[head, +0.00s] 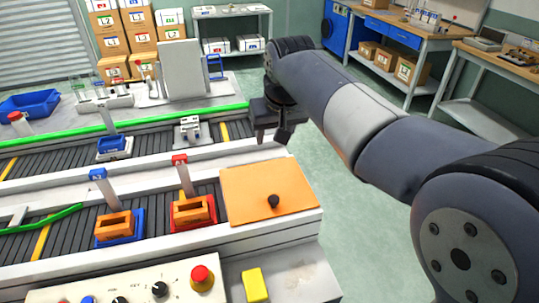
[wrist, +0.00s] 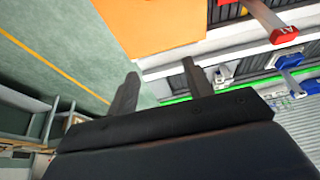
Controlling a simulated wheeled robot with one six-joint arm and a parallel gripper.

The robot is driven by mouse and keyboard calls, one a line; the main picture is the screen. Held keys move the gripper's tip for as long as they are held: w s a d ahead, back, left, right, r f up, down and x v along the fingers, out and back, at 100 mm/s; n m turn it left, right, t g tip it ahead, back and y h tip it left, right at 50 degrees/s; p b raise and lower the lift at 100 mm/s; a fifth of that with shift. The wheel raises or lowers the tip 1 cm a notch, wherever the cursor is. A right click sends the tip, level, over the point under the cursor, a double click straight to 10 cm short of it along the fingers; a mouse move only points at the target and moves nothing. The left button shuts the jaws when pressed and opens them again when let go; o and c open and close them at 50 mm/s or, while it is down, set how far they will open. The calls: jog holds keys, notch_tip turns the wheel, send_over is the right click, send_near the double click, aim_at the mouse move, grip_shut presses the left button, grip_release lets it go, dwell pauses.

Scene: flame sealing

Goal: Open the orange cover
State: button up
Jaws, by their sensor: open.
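The orange cover (head: 262,190) lies flat on the end of the white conveyor frame in the head view, with a black knob (head: 274,201) standing near its front edge. Part of the orange cover (wrist: 150,22) also shows at the top of the wrist view, where its knob is not seen. My gripper (head: 270,135) is above and behind the cover, apart from it and pointing down. In the wrist view, my gripper (wrist: 160,85) has its two fingers spread with nothing between them.
Left of the cover are a red fixture (head: 180,222) and a blue fixture (head: 105,238), each with an orange block and a post. A control panel (head: 130,285) with a red button and a yellow block (head: 255,285) are in front. Green floor (head: 370,235) is clear at right.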

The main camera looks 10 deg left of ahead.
jog(key=shift+s+r, duration=0.1)
jog(key=shift+r, duration=0.1)
jog(key=shift+o, duration=0.2)
jog(key=m+g+h+p, duration=0.2)
jog(key=m+g+p, duration=0.1)
jog(key=m+g, duration=0.15)
send_near(274, 198)
jog(key=shift+t, duration=0.25)
jog(key=f, duration=0.8)
jog(key=shift+s+f, duration=0.25)
jog(key=shift+f, duration=0.05)
jog(key=shift+c, duration=0.4)
grip_shut()
